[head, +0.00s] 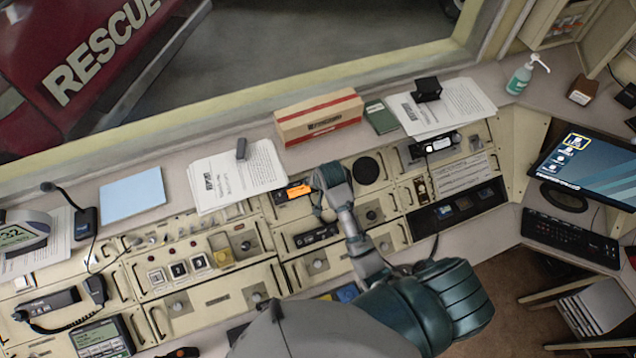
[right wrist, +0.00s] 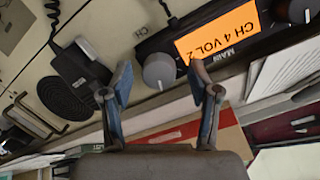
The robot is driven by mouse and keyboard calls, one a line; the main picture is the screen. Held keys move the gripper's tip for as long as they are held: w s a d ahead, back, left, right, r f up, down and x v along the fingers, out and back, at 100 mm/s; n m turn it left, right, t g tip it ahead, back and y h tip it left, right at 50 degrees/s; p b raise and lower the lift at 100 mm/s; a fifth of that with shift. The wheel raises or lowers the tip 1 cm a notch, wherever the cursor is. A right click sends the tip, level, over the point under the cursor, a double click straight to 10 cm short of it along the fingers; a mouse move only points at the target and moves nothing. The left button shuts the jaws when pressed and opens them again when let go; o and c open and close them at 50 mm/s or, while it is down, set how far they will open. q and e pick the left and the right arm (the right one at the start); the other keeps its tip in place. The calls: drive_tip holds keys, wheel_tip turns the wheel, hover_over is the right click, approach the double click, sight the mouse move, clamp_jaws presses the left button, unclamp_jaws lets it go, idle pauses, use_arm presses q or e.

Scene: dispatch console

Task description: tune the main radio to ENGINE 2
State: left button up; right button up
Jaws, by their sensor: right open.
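The main radio is a black unit with a lit orange display (head: 293,191) in the console's upper row. In the right wrist view its display (right wrist: 218,45) reads CH 4 VOL 2, with the label MAIN (right wrist: 229,57) beside it. A grey knob (right wrist: 159,70) sits next to the display, and another knob (right wrist: 298,10) is at its far end. My right gripper (right wrist: 162,76) is open, its fingertips on either side of the nearer knob; contact cannot be told. In the head view my right gripper (head: 328,177) covers that end of the radio. My left gripper is not in view.
A corded handset (right wrist: 78,65) and round speaker grille (right wrist: 66,97) are beside the radio. A red and cream box (head: 318,117), papers (head: 235,177) and a green book (head: 380,117) lie on the ledge behind. A monitor (head: 588,165) stands at the right.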

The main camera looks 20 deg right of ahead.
drive_tip(key=v, duration=1.1)
drive_tip(key=shift+s+r, duration=0.2)
drive_tip(key=shift+r, duration=0.1)
